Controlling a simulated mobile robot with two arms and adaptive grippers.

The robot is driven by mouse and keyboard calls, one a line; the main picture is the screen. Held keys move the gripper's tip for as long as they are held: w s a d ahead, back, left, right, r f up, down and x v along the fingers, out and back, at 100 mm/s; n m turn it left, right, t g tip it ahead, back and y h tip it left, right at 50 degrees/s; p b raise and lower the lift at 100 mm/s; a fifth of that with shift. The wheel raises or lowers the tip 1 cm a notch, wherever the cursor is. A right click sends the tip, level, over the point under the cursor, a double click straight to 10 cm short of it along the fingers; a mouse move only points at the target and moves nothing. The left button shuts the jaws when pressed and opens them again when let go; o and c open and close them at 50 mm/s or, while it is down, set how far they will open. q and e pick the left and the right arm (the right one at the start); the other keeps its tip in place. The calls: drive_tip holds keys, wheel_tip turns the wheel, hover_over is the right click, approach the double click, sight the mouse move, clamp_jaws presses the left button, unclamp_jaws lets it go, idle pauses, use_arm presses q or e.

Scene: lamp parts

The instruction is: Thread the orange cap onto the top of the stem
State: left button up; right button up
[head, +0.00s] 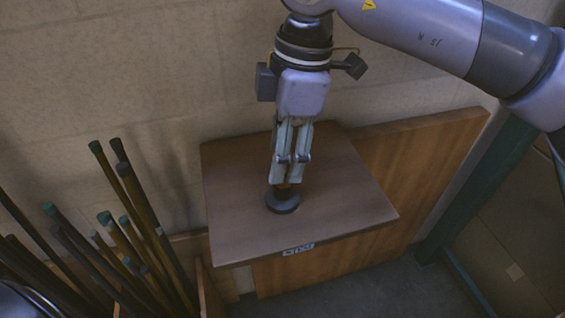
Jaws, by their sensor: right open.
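My right gripper (291,172) points straight down above the small wooden table, its fingers close together in the picture but open. A dark round base (282,203) sits on the tabletop directly below the fingertips. A small brownish-orange bit shows between the fingertips and the base; it is too small to tell whether it is the cap or part of the stem. The fingers hide most of whatever stands on the base. My left gripper is not in view.
The wooden table (350,205) has a white label (298,249) on its front edge, and its top is otherwise clear. Several dark poles with green ends (130,205) lean at the left. A pale block wall (150,60) stands behind.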

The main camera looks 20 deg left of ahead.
wheel_tip(320, 180, up, 12)
drive_tip(key=d, duration=0.1)
drive_tip(key=shift+w+d, duration=0.3)
drive_tip(key=shift+w, duration=0.15)
